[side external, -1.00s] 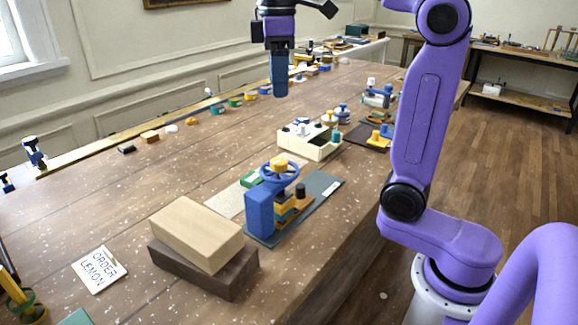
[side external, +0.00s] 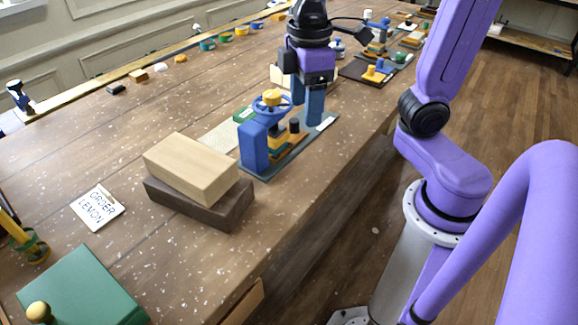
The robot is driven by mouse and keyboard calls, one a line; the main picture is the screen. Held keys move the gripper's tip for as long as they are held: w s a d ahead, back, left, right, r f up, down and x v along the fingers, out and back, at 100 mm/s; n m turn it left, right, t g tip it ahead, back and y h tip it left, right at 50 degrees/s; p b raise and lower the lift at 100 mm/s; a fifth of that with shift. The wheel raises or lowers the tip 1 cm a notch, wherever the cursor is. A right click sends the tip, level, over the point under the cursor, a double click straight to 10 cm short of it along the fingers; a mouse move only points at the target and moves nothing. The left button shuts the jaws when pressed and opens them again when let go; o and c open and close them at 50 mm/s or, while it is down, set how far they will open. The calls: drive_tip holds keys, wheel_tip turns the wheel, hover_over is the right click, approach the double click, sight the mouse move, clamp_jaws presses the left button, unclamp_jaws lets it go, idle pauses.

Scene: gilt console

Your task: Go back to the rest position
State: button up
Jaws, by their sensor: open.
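My gripper (side external: 307,106) points down over the work table (side external: 300,230), just behind and to the right of a small press-like fixture with a blue handwheel (side external: 270,107) and a blue block (side external: 253,147). Its two blue fingers are apart, and I see nothing held between them. The right fingertip is close to the fixture's grey-green base plate (side external: 325,122); I cannot tell whether it touches. The left finger is partly hidden behind the handwheel.
A pale wooden block (side external: 190,165) lies on a dark brown block (side external: 215,205) at front centre. A green box lid with a yellow knob (side external: 80,285) is at the front left. A yellow and blue fixture (side external: 378,72) stands behind.

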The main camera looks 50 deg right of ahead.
drive_tip(key=s+d+f+n, duration=0.1)
drive_tip(key=s+d+f, duration=0.2)
drive_tip(key=s+f, duration=0.5)
drive_tip(key=s, duration=0.4)
drive_tip(key=shift+n, duration=0.3)
